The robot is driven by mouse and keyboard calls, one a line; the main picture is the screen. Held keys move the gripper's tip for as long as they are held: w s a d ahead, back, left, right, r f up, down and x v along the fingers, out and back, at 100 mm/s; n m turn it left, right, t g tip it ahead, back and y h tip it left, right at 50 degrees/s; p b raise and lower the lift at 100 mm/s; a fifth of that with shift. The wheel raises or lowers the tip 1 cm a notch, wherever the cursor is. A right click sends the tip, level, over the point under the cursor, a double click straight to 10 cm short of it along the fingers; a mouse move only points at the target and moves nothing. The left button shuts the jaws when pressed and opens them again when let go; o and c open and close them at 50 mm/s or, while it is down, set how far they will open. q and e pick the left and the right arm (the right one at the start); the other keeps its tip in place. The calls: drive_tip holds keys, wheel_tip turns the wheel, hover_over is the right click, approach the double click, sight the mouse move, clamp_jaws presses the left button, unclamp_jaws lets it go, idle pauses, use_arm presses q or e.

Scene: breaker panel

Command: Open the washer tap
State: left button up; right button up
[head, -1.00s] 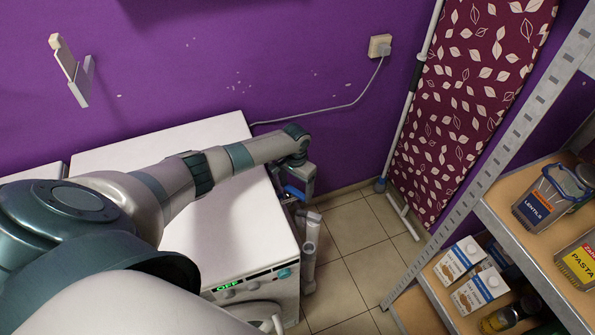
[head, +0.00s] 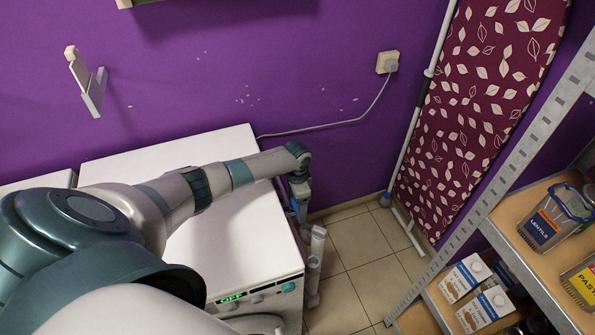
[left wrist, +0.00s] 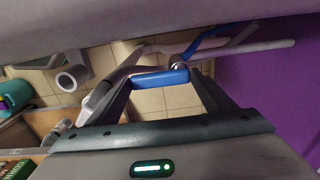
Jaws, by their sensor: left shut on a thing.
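The blue tap handle (left wrist: 160,79) lies between the two fingers of my left gripper (left wrist: 162,77) in the left wrist view, and the gripper is shut on it. In the head view my left gripper (head: 299,192) points down beside the back right corner of the white washer (head: 215,245). A bit of blue shows at its lower end, but the tap body and its contact with the fingers are mostly hidden there. My right gripper is in neither view.
Pale pipes (head: 315,262) stand along the washer's right side. A purple wall is behind, with a socket (head: 387,62) and cable. A leaf-patterned ironing board (head: 470,110) leans at the right. A metal shelf (head: 520,215) holds food. Tiled floor (head: 360,270) lies open between washer and shelf.

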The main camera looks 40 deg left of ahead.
sight(297, 207)
use_arm(q)
drive_tip(key=o, duration=1.5)
drive_tip(key=shift+o, duration=0.2)
drive_tip(key=shift+r, duration=0.15)
wheel_tip(297, 207, up, 17)
drive_tip(key=b, duration=0.3)
